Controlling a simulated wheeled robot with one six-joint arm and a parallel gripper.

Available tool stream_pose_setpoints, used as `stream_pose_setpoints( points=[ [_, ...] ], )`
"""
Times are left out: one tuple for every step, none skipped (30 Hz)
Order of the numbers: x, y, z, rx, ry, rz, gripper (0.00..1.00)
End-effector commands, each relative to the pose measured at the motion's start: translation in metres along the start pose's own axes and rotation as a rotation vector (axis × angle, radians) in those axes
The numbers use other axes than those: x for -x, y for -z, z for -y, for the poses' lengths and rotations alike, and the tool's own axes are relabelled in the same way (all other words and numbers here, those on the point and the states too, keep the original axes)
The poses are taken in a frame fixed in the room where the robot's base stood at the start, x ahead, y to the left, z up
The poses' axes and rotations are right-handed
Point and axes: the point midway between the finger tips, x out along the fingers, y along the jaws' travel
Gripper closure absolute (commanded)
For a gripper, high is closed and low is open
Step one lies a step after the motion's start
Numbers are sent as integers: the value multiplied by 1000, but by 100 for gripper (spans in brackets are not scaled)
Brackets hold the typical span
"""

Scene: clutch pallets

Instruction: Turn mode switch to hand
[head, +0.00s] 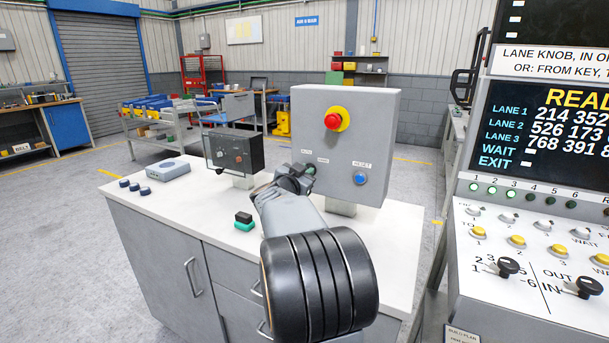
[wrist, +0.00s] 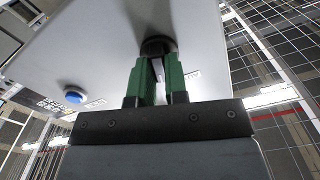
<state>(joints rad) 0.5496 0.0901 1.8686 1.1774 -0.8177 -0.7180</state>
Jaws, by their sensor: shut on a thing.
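The grey control box (head: 372,125) stands on the white cabinet top. Its front has a red emergency button (head: 332,121) on a yellow ring and a blue button (head: 360,178) under a RESET label. My gripper (head: 309,171) is at the lower left of this front. In the wrist view its two green fingers are shut on the black round mode switch (wrist: 157,44). In the head view the switch is hidden behind my gripper. Small labels above it are too small to read surely, so I cannot tell which way the switch points.
A dark box with small knobs (head: 249,151) stands left of my gripper. A large lane console (head: 520,240) stands at the right.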

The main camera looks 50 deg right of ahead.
Motion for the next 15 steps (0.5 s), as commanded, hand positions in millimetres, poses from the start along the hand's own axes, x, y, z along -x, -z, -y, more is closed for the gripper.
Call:
stream_pose_setpoints(
  points=[
    [0, -1, -1, -44, -1, 0, 100],
    [0, -1, -1, -73, 0, 0, 100],
    [0, -1, -1, -111, 0, 0, 100],
    [0, -1, -1, -139, 0, 0, 100],
    [0, -1, -1, -168, 0, 0, 100],
    [0, -1, -1, -206, 0, 0, 100],
    [0, -2, -2, -235, 0, 0, 100],
    [0, -2, -2, -263, 1, 0, 100],
    [0, -2, -2, -300, 0, 0, 100],
    [0, -2, -2, -327, 0, 0, 100],
    [0, -2, -2, -353, 0, 0, 100],
    [0, -2, -2, -388, 0, 0, 100],
    [0, -2, -2, -413, 0, 0, 100],
    [0, -2, -2, -437, 0, 0, 100],
    [0, -2, -2, -468, 0, 0, 100]
  ],
)
